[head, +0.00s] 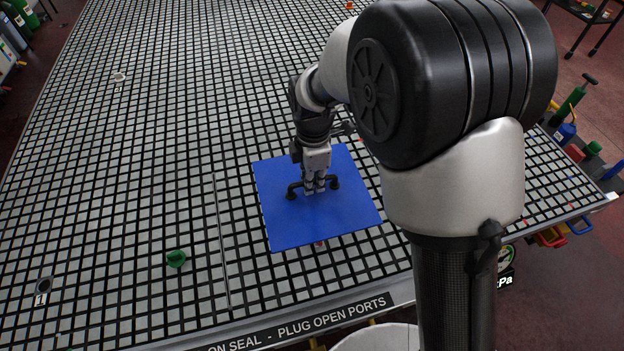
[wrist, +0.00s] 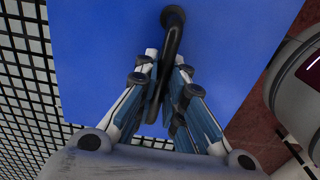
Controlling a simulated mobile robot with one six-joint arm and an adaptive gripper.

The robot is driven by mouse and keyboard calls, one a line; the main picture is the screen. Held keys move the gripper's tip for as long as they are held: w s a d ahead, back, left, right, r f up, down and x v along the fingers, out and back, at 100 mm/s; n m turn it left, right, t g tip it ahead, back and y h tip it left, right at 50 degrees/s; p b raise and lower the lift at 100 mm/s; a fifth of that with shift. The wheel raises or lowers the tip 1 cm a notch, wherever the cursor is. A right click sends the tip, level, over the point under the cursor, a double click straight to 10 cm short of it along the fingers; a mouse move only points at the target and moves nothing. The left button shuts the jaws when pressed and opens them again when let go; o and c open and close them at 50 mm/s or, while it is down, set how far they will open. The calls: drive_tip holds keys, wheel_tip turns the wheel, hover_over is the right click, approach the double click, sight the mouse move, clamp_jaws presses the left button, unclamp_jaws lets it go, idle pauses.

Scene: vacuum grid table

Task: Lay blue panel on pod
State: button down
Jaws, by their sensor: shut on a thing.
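The blue panel (head: 335,222) is a flat square sheet with a black bar handle (head: 293,188) on top. My gripper (head: 315,185) is shut on that handle. In the wrist view the fingers close around the handle (wrist: 174,35) from both sides, and the panel (wrist: 95,45) fills most of the picture. The panel looks roughly level over the right front part of the grid; I cannot tell whether it touches the table or hangs just above it. I cannot pick out the pod with certainty. A small reddish item (head: 320,244) peeks out at the panel's front edge.
The grid table (head: 120,180) is largely bare left of the panel. A green plug (head: 176,258), a dark ring marked 1 (head: 43,285) and a small pale round piece (head: 119,78) are on it. A white bin (head: 375,340) stands at the front edge.

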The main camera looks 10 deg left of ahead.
sight(312, 198)
drive_tip(key=shift+a, duration=0.25)
drive_tip(key=shift+d, duration=0.15)
drive_tip(key=shift+f+b, duration=2.3)
drive_tip(key=shift+f, duration=1.55)
drive_tip(key=shift+f+b, duration=0.3)
drive_tip(key=shift+f, duration=0.35)
drive_tip(key=c, duration=1.6)
unclamp_jaws()
drive_tip(key=shift+s, duration=0.1)
